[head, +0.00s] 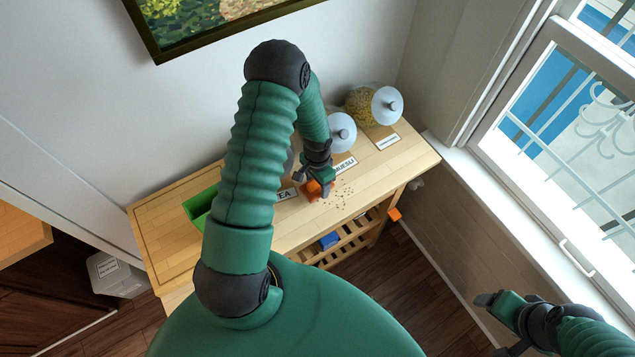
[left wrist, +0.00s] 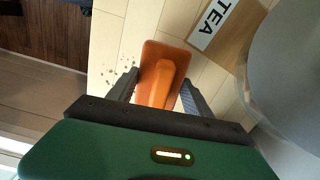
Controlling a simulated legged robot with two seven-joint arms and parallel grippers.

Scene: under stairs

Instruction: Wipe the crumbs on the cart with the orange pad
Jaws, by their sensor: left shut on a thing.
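The wooden cart (head: 160,235) stands against the wall. Small dark crumbs (head: 345,193) are scattered on its top, right of the orange pad (head: 313,191). My left gripper (head: 322,186) is shut on the pad's raised handle and holds it low at the cart top; whether the pad touches the wood is unclear. The left wrist view shows the pad (left wrist: 160,58) between the two fingers, with crumbs (left wrist: 108,75) just left of it. My right gripper (head: 492,325) is off the cart at the lower right, near the window; its finger opening is unclear.
Glass jars with pale lids (head: 341,132) (head: 386,105) stand along the back, with labels including TEA (head: 287,194) and MUESLI (head: 343,165). A green container (head: 198,204) is partly behind my arm. A blue item (head: 330,240) lies on the lower slatted shelf.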

